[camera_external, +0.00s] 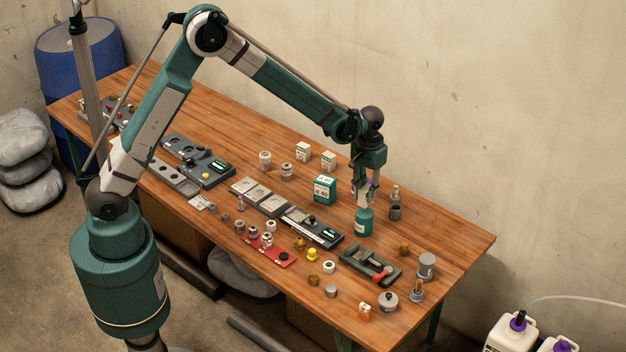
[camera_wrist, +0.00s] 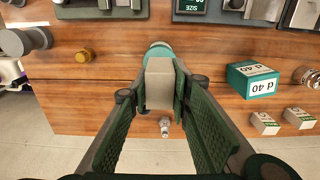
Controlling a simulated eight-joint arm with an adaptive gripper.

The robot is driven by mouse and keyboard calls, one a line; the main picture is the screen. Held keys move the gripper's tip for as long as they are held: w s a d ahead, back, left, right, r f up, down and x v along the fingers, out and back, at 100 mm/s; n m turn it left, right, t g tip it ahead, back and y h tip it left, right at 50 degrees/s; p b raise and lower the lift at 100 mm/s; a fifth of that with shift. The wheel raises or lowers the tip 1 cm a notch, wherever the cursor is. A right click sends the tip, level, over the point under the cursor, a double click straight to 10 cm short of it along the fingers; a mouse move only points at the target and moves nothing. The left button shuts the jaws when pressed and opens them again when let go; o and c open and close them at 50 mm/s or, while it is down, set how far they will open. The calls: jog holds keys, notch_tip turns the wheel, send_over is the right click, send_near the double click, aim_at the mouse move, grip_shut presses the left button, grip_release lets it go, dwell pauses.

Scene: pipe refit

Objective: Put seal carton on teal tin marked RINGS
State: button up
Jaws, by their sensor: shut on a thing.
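My gripper (camera_external: 368,188) points down at the right part of the bench and is shut on a small pale carton, the seal carton. In the wrist view, the pale carton (camera_wrist: 160,82) sits between the two green finger pads of my gripper (camera_wrist: 161,95). The teal tin (camera_external: 364,222) stands upright directly below the gripper. In the wrist view, the teal tin (camera_wrist: 158,50) shows just beyond the carton and is partly hidden by it. I cannot tell whether the carton touches the tin's top. The RINGS marking is not readable.
A teal-and-white box marked d 40 (camera_external: 324,188) stands left of the tin. Two small white-and-green cartons (camera_external: 303,151) (camera_external: 328,160) stand behind it. A dark fitting (camera_external: 395,211) stands right of the tin. A dark tray with a red part (camera_external: 370,265) lies in front.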

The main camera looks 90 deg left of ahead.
aim_at(366, 200)
jog(key=shift+f, duration=1.85)
jog(key=shift+f, duration=0.15)
jog(key=o, duration=0.9)
jog(key=shift+r, duration=0.2)
notch_tip(366, 200, up, 12)
jog(key=shift+f, duration=0.1)
